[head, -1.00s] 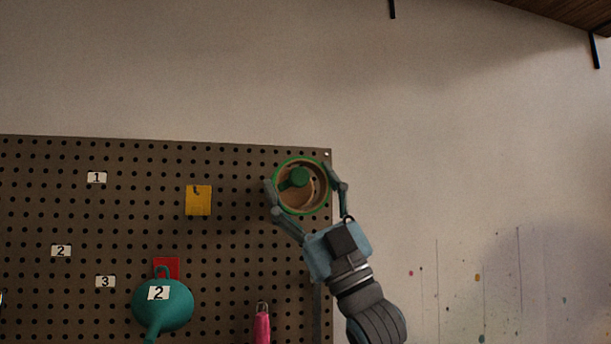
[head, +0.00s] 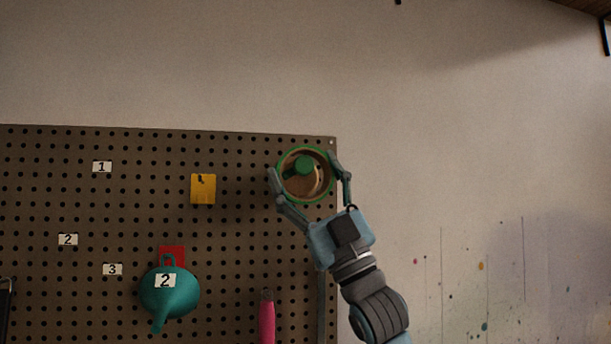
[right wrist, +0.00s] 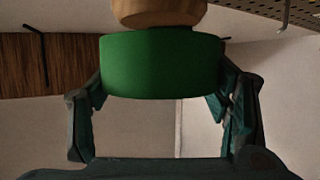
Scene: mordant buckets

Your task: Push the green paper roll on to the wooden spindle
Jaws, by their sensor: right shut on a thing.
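The green paper roll (head: 306,201) shows end-on as a ring at the top right of the pegboard in the head view. My right gripper (head: 304,164) is shut on it, one finger on each side. The wooden spindle (head: 303,166) shows inside the ring, with a green knob-like end and pale wood behind. In the right wrist view the roll (right wrist: 162,65) sits between the fingers, just below a rounded wooden part (right wrist: 158,12) of the spindle. I cannot tell whether they touch. The spindle's shaft is hidden by the roll there. My left gripper is not in view.
The pegboard (head: 232,228) holds a yellow holder (head: 203,189), a teal funnel (head: 168,291) on a red piece (head: 173,254), and a pink-handled tool (head: 267,318) below the roll.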

